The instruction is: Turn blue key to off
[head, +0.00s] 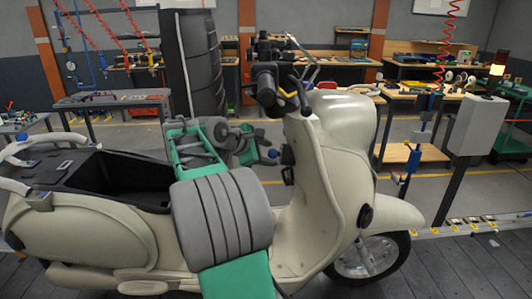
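A small blue key (272,153) sticks out from a black lock housing (288,156) on the inner face of the cream scooter's (335,165) front shield. My gripper (255,146) is just left of the key, at the end of my green and grey arm. The gripper is small and partly masked by the arm's own links. I cannot tell whether its fingers are apart or touch the key. The exact angle of the key is too small to read.
The handlebar (272,85) rises above the lock. The scooter's open black seat compartment (115,178) is at the left. A grey control box (477,125) on a post stands at the right.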

